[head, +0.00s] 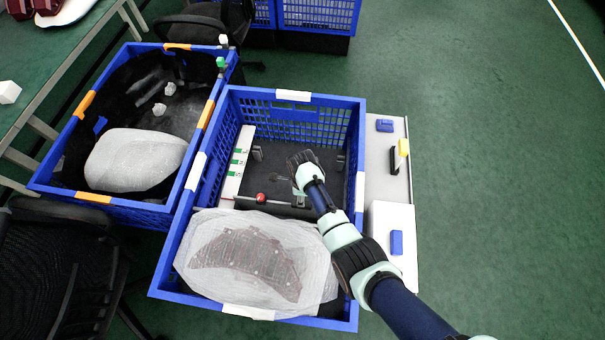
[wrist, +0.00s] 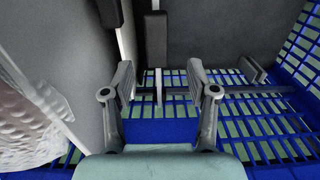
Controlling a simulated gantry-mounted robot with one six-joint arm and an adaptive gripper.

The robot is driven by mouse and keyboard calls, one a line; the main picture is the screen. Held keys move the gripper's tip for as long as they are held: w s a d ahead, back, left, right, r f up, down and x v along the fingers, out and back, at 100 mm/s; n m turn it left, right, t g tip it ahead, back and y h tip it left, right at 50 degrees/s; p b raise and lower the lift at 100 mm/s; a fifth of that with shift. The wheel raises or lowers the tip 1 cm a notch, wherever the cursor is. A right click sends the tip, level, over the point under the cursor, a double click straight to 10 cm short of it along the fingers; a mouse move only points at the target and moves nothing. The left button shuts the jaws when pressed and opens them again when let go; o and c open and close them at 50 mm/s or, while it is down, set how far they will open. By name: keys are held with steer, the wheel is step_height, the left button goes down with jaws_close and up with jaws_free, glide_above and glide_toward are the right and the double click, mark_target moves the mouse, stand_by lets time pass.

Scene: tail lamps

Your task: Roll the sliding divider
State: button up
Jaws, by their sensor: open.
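My gripper (head: 298,187) is inside the front blue crate (head: 294,97), over its middle, just behind the wrapped lamp. It also shows in the wrist view (wrist: 160,82), with its two fingers apart and nothing held between them. A dark upright strip, which looks like the sliding divider (head: 275,209), crosses the crate between the wrapped lamp and the open compartment. A red knob (head: 261,197) sits by it. In the wrist view a grey upright panel (wrist: 88,95) stands left of my fingers; I cannot tell whether it is the divider. My arm hides the strip's right end.
A wrapped tail lamp (head: 250,262) fills the crate's near end. A second blue crate (head: 205,115) on the left holds a white wrapped bundle (head: 135,158). A white side shelf (head: 389,160) with blue blocks is on the right. The crate's mesh walls surround my gripper.

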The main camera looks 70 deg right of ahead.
steer(key=shift+a+f+b, duration=0.2)
steer(key=shift+f+b, duration=0.15)
steer(key=shift+f, duration=0.15)
step_height(320, 180, down, 7)
steer(key=b, duration=0.5)
steer(key=shift+f, duration=0.1)
jaws_close()
